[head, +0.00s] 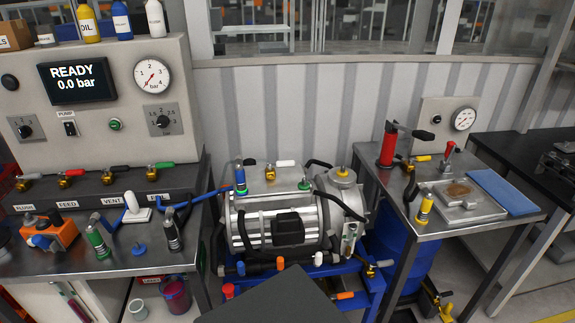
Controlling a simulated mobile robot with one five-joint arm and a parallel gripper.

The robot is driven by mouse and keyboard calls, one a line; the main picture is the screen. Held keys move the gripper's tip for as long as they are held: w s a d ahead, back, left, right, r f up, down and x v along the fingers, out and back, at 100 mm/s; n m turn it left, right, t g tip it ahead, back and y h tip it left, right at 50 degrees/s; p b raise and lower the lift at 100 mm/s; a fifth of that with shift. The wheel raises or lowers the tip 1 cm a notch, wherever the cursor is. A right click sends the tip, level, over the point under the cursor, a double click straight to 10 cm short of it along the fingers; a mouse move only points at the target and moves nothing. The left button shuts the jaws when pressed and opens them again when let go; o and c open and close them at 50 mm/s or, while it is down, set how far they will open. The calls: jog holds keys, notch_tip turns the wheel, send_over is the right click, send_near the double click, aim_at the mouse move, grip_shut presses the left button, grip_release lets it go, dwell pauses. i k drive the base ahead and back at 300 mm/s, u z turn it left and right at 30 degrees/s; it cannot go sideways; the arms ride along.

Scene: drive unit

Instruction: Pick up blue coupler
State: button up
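A blue coupler (240,178) with a metal lower body stands upright at the top left of the silver drive unit (285,222). A blue hose (205,196) runs from near it to the left bench. Similar couplers with other collars stand apart from it: a green one (97,241) and a black one (172,235) on the left bench, and a yellow one (425,208) on the right bench. My gripper is not in view.
The left bench (130,265) holds an orange block (48,238), a white-handled tool (134,207) and a valve row below the panel. The right bench (395,205) holds a red cylinder (388,146) and a metal tray (462,205). Black hoses curve around the drive unit.

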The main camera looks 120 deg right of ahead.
aim_at(241, 184)
jog(key=k, duration=0.85)
jog(key=z, duration=0.65)
